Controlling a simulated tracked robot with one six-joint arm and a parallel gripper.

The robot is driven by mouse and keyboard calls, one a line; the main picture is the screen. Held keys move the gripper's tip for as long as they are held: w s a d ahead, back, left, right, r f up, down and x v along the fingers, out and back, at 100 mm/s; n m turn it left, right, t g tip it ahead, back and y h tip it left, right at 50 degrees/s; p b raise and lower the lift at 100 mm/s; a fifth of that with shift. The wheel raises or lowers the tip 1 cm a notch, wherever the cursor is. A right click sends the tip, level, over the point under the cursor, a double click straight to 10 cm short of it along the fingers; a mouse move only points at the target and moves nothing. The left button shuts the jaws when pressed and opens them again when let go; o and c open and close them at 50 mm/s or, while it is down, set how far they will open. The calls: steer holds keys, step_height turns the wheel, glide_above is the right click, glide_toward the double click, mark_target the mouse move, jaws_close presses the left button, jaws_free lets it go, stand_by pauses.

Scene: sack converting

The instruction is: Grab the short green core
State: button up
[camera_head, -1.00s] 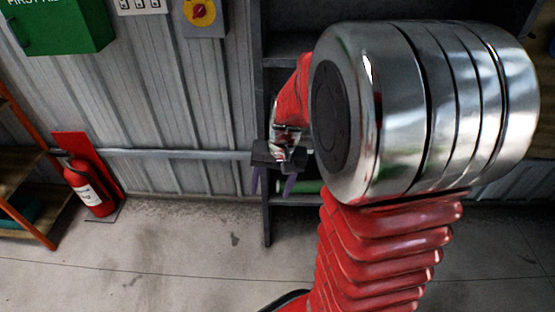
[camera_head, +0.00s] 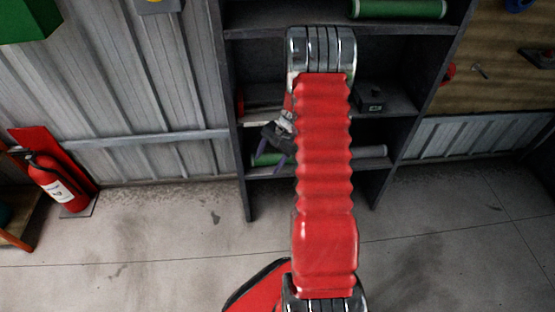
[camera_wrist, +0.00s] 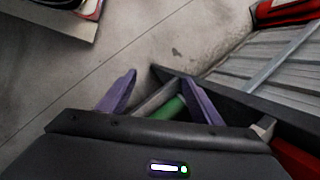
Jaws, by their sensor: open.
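A green core (camera_head: 262,158) lies on the lowest visible shelf, partly hidden behind my gripper and arm. In the wrist view a green core (camera_wrist: 172,108) shows between and beyond the purple fingers, nearer the right one. A second green core (camera_head: 400,9) lies on the top shelf at upper right. I cannot tell how the two compare in length. My gripper (camera_head: 272,160) is open and empty, with its fingers pointing down in front of the lower left of the rack; the wrist view shows the fingers (camera_wrist: 158,78) apart, not visibly touching the core.
The dark shelf rack (camera_head: 240,165) has uprights on both sides. A grey tube (camera_head: 371,152) lies on the lower shelf, and a small black box (camera_head: 371,98) sits on the shelf above. A fire extinguisher (camera_head: 58,183) stands at left. The floor in front is clear.

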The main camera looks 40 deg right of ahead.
steer(key=w+d+f+m+t, duration=0.25)
steer(key=d+f+m, duration=0.25)
steer(key=d+f, duration=0.5)
steer(key=m+h, duration=0.3)
steer(key=m, duration=0.1)
glide_toward(279, 157)
steer(key=s, duration=0.1)
steer(key=shift+r+t, duration=0.35)
steer(key=shift+r, duration=0.1)
steer(key=shift+f, duration=0.1)
steer(key=shift+x, duration=3.3)
steer(key=shift+f, duration=0.15)
steer(key=shift+x, duration=2.5)
steer(key=shift+c, duration=0.4)
steer(key=c, duration=1)
